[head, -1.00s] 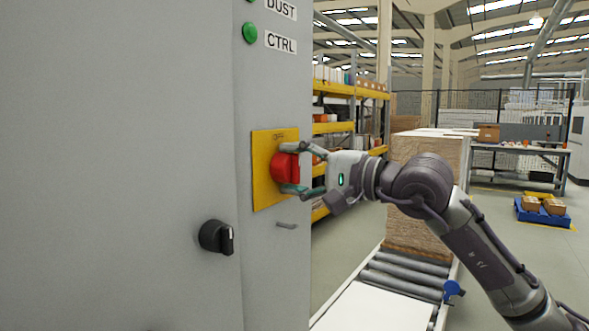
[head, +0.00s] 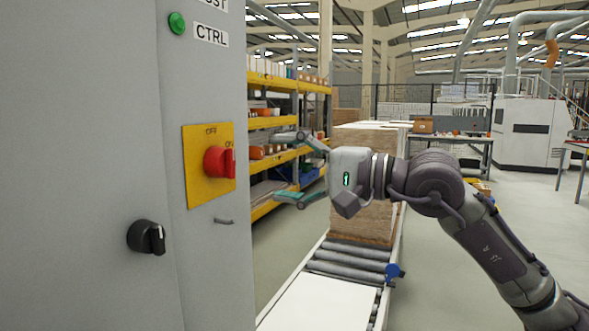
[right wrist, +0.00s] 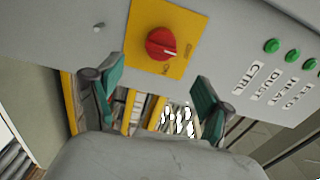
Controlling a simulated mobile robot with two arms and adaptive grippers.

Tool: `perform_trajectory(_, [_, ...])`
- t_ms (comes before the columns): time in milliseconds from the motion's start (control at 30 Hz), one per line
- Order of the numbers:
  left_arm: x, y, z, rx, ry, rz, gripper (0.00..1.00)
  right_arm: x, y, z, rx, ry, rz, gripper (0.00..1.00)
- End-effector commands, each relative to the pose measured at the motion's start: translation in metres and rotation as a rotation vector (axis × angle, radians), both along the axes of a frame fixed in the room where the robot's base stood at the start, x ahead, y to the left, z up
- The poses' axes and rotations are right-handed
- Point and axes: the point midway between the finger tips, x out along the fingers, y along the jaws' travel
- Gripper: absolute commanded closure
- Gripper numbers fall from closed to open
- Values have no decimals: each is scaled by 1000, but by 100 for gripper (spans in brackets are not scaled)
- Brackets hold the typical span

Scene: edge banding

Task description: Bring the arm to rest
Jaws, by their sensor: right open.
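My right gripper (head: 287,170) is open and empty in the head view. It stands in the air to the right of the grey cabinet, apart from the red knob. The red rotary knob (head: 219,161) sits on a yellow plate (head: 196,192) marked OFF and ON, with its grip pointing toward ON. In the right wrist view the red knob (right wrist: 161,44) lies ahead of the two open fingers (right wrist: 160,98), with nothing between them. My left gripper is not in view.
A grey cabinet (head: 80,90) fills the left side, with a black knob (head: 148,237), a small handle (head: 223,221) and a green lamp (head: 177,23). A roller conveyor (head: 345,262) with stacked boards (head: 362,218) lies below and behind my right arm. Yellow shelving (head: 270,122) stands behind.

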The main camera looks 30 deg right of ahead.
Motion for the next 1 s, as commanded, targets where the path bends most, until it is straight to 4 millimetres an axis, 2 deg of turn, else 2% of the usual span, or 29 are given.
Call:
perform_trajectory(233, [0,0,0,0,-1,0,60,-14,-10,0,-2,1,1,21])
perform_trajectory(767, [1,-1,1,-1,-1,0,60,-11,-10,-2,20,16,8,21])
perform_trajectory(867, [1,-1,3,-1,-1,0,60,10,-11,-14,175,126,51,21])
perform_trajectory(967, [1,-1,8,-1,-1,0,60,53,-18,-46,521,364,122,21])
perform_trajectory(1000, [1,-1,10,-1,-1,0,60,74,-23,-66,693,476,143,21])
